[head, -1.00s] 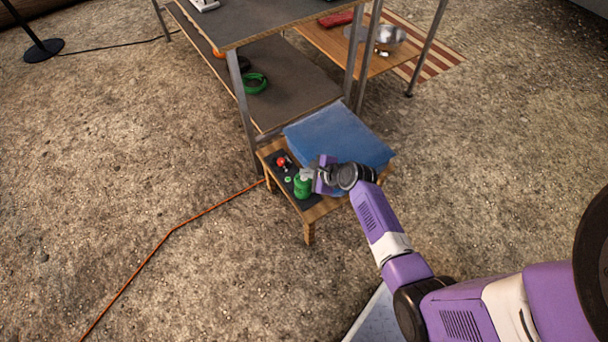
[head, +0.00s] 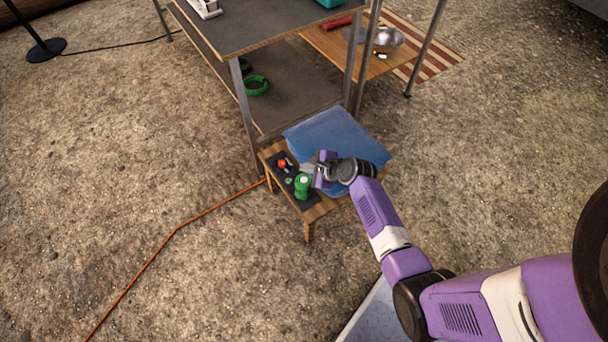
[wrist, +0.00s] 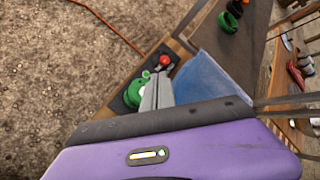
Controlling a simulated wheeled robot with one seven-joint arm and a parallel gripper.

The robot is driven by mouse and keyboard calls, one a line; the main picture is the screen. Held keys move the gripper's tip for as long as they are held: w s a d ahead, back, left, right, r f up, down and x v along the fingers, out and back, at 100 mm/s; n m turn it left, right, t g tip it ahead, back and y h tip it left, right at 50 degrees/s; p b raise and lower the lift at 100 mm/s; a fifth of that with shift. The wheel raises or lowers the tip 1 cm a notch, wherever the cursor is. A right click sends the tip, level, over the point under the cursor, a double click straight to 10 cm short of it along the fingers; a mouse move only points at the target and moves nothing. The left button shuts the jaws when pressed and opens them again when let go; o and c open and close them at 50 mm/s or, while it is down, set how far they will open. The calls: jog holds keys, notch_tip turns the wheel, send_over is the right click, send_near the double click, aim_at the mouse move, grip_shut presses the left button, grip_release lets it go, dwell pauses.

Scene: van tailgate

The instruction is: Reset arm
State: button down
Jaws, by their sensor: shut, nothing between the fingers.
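My purple arm reaches out from the lower right in the head view. My gripper (head: 307,169) is shut and empty, above the low wooden stool (head: 318,212). I cannot tell the exact height of the fingers above the stool.
A tall two-level table (head: 290,26) stands behind the stool, with a green ring (head: 256,86) on its lower shelf. A wooden shelf behind holds a metal bowl (head: 389,38). An orange cable (head: 180,226) crosses the ground. Open gravel lies left and right.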

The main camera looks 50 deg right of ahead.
jog(key=shift+r+p, duration=0.5)
jog(key=shift+r, duration=0.3)
